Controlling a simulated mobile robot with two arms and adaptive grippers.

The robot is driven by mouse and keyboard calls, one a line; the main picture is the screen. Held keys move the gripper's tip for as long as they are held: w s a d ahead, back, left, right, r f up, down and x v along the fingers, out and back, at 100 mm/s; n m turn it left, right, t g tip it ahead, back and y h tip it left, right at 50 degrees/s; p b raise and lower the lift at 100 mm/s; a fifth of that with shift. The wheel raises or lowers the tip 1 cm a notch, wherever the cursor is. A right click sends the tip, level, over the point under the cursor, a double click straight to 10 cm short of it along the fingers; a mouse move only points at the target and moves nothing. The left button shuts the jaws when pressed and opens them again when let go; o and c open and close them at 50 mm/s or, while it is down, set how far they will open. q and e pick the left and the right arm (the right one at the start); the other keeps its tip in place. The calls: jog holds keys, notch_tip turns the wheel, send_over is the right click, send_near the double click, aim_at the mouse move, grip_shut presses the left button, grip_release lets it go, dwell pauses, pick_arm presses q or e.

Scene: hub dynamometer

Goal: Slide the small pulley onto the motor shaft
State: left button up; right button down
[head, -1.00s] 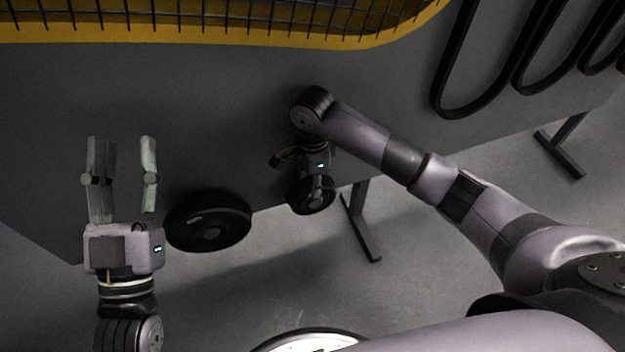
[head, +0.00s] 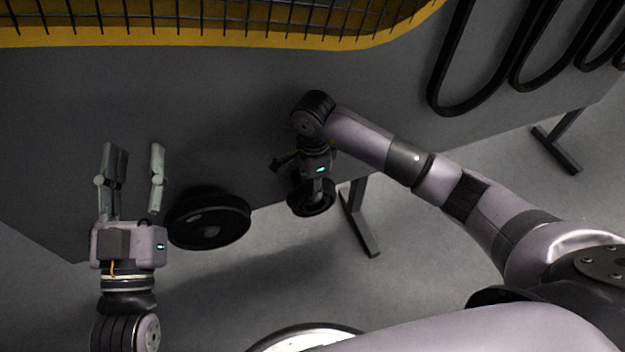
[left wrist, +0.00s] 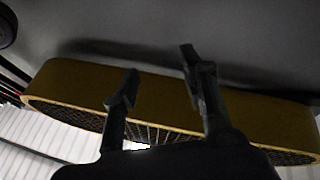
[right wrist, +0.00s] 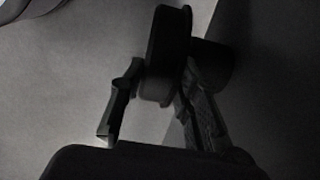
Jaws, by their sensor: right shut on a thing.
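The small pulley (head: 325,202) is a dark grooved wheel below my right gripper (head: 316,184), beside the grey panel's lower edge. In the right wrist view the pulley (right wrist: 168,42) sits between the two fingers of my right gripper (right wrist: 160,75), which are shut on it. A dark rounded body (right wrist: 212,66) shows just right of the pulley there; I cannot tell whether it is the motor, or whether they touch. I cannot make out the motor shaft. My left gripper (head: 136,152) is open and empty in front of the panel; its spread fingers also show in the left wrist view (left wrist: 160,66).
A larger black wheel (head: 208,232) is on the panel (head: 220,110) between my grippers. A yellow-framed mesh guard (head: 200,37) runs along the top. Black belts (head: 436,75) hang at the upper right. A stand leg (head: 358,222) is right of the pulley; open floor lies below.

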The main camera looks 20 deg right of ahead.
pick_arm(q)
notch_tip(320, 180, down, 15)
jog(key=s+a+g+y+p, duration=0.2)
jog(key=g+p, duration=0.1)
jog(key=g, duration=0.6)
jog(key=shift+a+y, duration=0.25)
jog(key=shift+y, duration=0.15)
pick_arm(e)
jog(key=s, duration=0.7)
jog(key=shift+s, duration=0.2)
dwell(0.4)
pick_arm(q)
jog(key=shift+r, duration=0.1)
pick_arm(e)
jog(key=shift+d, duration=0.1)
pick_arm(q)
jog(key=s+a+f+g+y+p, duration=0.1)
jog(key=s+a+f+g+p, duration=0.1)
jog(key=s+f+g, duration=0.2)
jog(key=shift+s+a+f+n+g, duration=0.2)
jog(key=shift+s+f+n+g, duration=0.1)
jog(key=shift+s+f, duration=0.55)
pick_arm(e)
jog(key=s, duration=0.6)
pick_arm(q)
jog(key=shift+s+r, duration=0.1)
jog(key=shift+r, duration=0.05)
pick_arm(e)
jog(key=shift+d, duration=0.1)
